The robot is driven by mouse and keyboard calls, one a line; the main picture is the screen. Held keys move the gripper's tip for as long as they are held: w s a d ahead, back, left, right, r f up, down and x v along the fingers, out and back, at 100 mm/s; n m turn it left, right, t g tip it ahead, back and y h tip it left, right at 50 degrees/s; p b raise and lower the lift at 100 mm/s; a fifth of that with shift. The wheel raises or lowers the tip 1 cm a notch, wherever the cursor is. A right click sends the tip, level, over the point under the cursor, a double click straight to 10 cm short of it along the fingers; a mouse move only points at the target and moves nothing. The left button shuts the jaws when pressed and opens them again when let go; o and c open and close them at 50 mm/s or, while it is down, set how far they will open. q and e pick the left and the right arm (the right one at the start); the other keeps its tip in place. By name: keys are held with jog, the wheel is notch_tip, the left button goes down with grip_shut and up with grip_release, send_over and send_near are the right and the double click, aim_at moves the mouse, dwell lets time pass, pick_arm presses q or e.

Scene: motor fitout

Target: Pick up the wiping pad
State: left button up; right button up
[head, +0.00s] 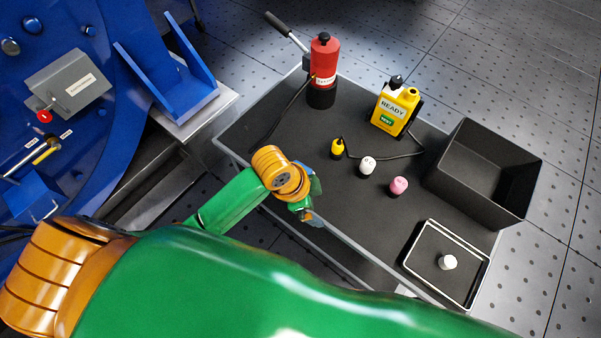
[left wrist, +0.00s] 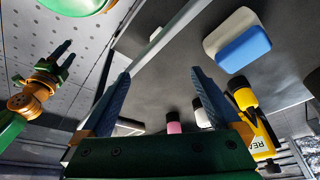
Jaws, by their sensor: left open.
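The wiping pad (left wrist: 237,40), a block with one white and one blue layer, lies on the dark cart top in the left wrist view. It is beyond my left gripper's fingers and to the right, apart from them. My left gripper (left wrist: 160,88) is open with nothing between its blue fingers. In the head view my left gripper (head: 306,203) is over the cart's near left edge, partly hidden by its own wrist. I cannot make out the pad for sure there. My right gripper (left wrist: 58,60) shows small at the left of the left wrist view, its opening unclear.
The cart top (head: 270,135) carries a red bottle (head: 324,62), a yellow READY bottle (head: 394,108), small yellow (head: 338,147), white (head: 368,166) and pink (head: 398,186) capped pieces, a black bin (head: 478,180) and a white-rimmed tray (head: 425,269). Blue machinery (head: 60,60) stands left.

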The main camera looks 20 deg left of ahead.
pick_arm(q)
jog(key=w+m, duration=0.1)
jog(key=m, duration=0.1)
jog(key=w+a+r+m+y, duration=0.1)
jog(key=w+m, duration=0.1)
jog(key=w+m+g, duration=0.1)
jog(key=shift+w+a+r+m+y, duration=0.15)
jog(key=shift+a+r+m+y, duration=0.15)
jog(key=shift+r+m, duration=0.1)
jog(key=w+a+r+m, duration=0.1)
jog(key=w+a+y, duration=0.1)
jog(key=a, duration=0.1)
jog(key=w+a+r+m+g, duration=0.1)
jog(key=shift+w+a+r+m+y, duration=0.15)
jog(key=shift+r+m+y, duration=0.15)
jog(key=shift+r+y, duration=0.1)
jog(key=shift+a+f, duration=0.15)
jog(key=shift+f, duration=0.2)
jog(key=f, duration=0.2)
jog(key=f+b, duration=0.1)
jog(key=f, duration=0.3)
jog(key=shift+w+d+f+b, duration=0.15)
jog(key=shift+w+d+b, duration=0.05)
jog(key=shift+w+b, duration=0.1)
jog(key=c, duration=1.4)
